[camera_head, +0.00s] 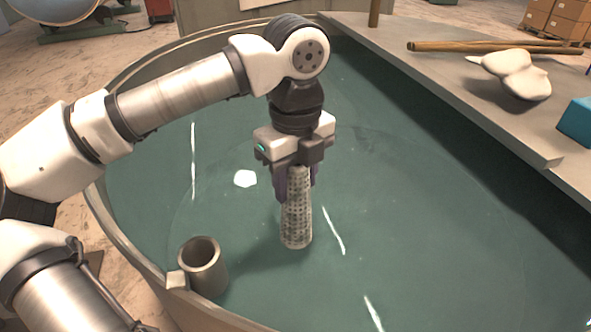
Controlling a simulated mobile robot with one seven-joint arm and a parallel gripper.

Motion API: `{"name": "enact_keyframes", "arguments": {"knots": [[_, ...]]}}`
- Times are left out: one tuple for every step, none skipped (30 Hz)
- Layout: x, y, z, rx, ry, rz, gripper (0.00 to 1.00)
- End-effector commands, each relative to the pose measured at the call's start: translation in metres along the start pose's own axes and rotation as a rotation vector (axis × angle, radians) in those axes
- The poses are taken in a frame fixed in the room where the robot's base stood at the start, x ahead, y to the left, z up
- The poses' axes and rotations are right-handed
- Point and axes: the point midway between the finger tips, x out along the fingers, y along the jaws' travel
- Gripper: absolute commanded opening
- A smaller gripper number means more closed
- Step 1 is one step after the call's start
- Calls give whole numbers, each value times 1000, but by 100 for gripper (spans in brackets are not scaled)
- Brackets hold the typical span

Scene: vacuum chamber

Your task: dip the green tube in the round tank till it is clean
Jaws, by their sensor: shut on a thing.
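My gripper (296,188) points straight down over the round tank (118,238) and is shut on the upper part of a tube (296,225). The tube is upright, grey to pale, with dark spots or holes over its whole side; I see no clear green on it. Its lower end is over or in the dark green liquid (400,190) in the tank. I cannot tell whether it is under the surface. The fingers hide the tube's top.
A grey cup (203,266) sits at the tank's near left rim. A grey ledge (450,95) crosses the right side, bearing wooden rods (485,46), a pale lumpy thing (516,75) and a blue block (577,121). A white patch (245,178) shows left of the gripper.

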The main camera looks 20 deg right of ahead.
Motion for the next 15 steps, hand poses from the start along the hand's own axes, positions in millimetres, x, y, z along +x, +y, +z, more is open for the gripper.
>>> {"name": "enact_keyframes", "arguments": {"knots": [[10,0,0,1,2,0,8],[14,0,0,1,2,0,8],[19,0,0,1,1,0,8],[22,0,0,0,0,0,8],[26,0,0,0,1,0,8],[31,0,0,0,1,1,8],[35,0,0,0,2,0,8],[38,0,0,0,2,0,8],[45,0,0,-1,0,1,8],[49,0,0,-1,0,1,8],[53,0,0,-1,0,1,8],[58,0,0,-1,-1,1,8],[61,0,0,-1,-1,1,8],[65,0,0,-1,-1,1,8],[69,0,0,-1,-1,1,8]]}}
